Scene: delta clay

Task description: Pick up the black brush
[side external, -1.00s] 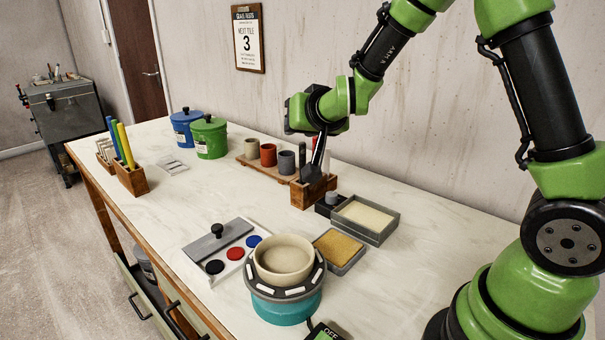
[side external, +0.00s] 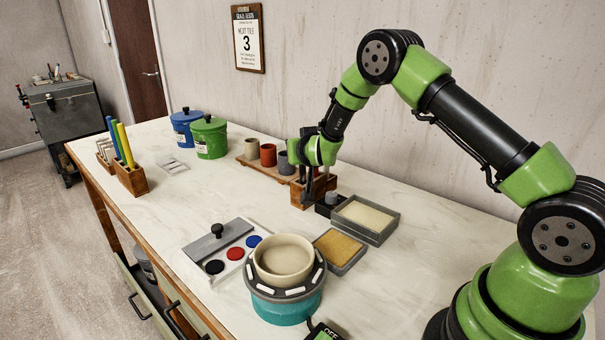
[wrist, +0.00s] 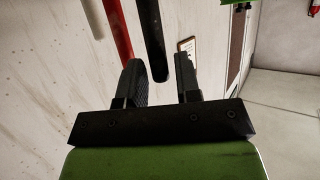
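The wooden brush holder (side external: 303,198) stands near the back of the table. My gripper (side external: 307,172) is right at the holder's top, reaching in from above and covering the brushes in the side view. In the wrist view my gripper (wrist: 160,73) is open, with a clear gap between its two fingers. The black brush (wrist: 153,40) shows as a dark handle whose end lies in line with that gap; I cannot tell whether a finger touches it. A red brush (wrist: 117,30) stands beside it, just left of the left finger.
A bowl (side external: 283,262) sits on a turntable in front.

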